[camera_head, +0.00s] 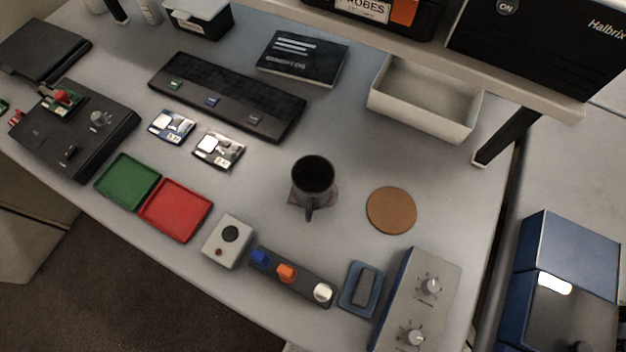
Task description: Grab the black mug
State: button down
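The black mug (312,176) stands upright near the middle of the grey desk (350,130) in the head view. Its opening faces up and looks dark inside. Its handle points toward the front edge of the desk. It stands on a small brownish square coaster (327,199), mostly hidden under it. My gripper is not in view, so its state and its place relative to the mug are not shown.
A round cork coaster (391,210) lies right of the mug. A strip with coloured knobs (291,275) and a grey button box (228,241) lie in front. A black keyboard-like panel (228,97) and a beige open bin (424,101) are behind. Clear desk surrounds the mug.

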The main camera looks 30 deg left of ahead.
aim_at(313, 176)
jog(key=j, duration=1.35)
jog(key=j+z, duration=0.1)
jog(key=j, duration=1.25)
jog(key=k+j, duration=0.1)
jog(key=j, duration=1.25)
